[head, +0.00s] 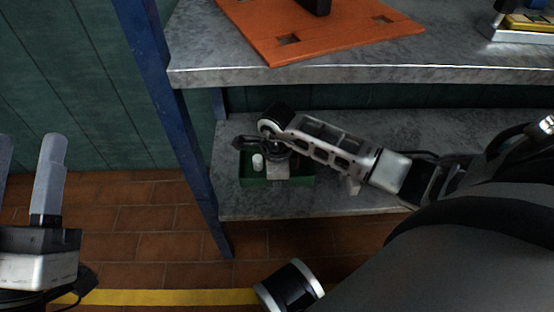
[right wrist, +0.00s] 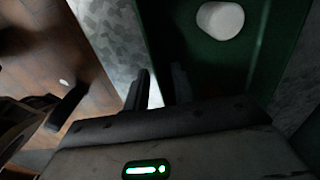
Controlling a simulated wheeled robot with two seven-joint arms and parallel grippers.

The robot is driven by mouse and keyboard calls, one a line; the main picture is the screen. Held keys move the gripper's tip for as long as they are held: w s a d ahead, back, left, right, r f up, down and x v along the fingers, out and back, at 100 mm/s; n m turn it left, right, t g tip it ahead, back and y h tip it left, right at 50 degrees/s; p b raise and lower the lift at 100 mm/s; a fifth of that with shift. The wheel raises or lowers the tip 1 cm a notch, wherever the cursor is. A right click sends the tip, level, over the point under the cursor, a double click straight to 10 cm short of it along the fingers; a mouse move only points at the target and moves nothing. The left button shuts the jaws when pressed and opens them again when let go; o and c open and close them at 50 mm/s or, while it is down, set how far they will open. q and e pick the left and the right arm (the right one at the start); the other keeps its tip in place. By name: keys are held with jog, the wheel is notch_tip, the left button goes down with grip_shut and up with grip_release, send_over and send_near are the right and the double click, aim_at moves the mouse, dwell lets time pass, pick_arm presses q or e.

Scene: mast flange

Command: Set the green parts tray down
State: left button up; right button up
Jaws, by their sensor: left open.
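The green parts tray (head: 252,183) sits on the lower grey shelf, near its left end. It also shows in the right wrist view (right wrist: 190,50), with a white round piece (right wrist: 220,20) inside. My right gripper (head: 277,168) is at the tray, pointing down over it. In the right wrist view its fingers (right wrist: 160,88) straddle the tray's near side wall. A narrow gap with bright shelf shows between one finger and the wall. Its tips are partly hidden in the dark. My left gripper (head: 27,145) is open and empty at the far left, away from the shelf.
The lower shelf (head: 370,127) has free room behind and right of the tray. The upper shelf (head: 350,62) overhangs it and bears an orange plate (head: 330,38). A blue post (head: 175,110) stands at the left. A yellow line (head: 170,297) crosses the tiled floor.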

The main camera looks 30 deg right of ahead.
notch_tip(320, 180, up, 7)
jog(key=p, duration=0.3)
jog(key=shift+r, duration=0.2)
jog(key=shift+r+p, duration=0.2)
jog(key=shift+p, duration=0.1)
pick_arm(q)
notch_tip(320, 180, down, 7)
jog(key=s+n+g+y, duration=0.1)
jog(key=n+g+y, duration=0.2)
jog(key=n, duration=0.2)
jog(key=shift+s+d+g, duration=0.2)
jog(key=shift+d+g, duration=0.2)
jog(key=shift+r, duration=0.1)
pick_arm(e)
jog(key=shift+a, duration=0.15)
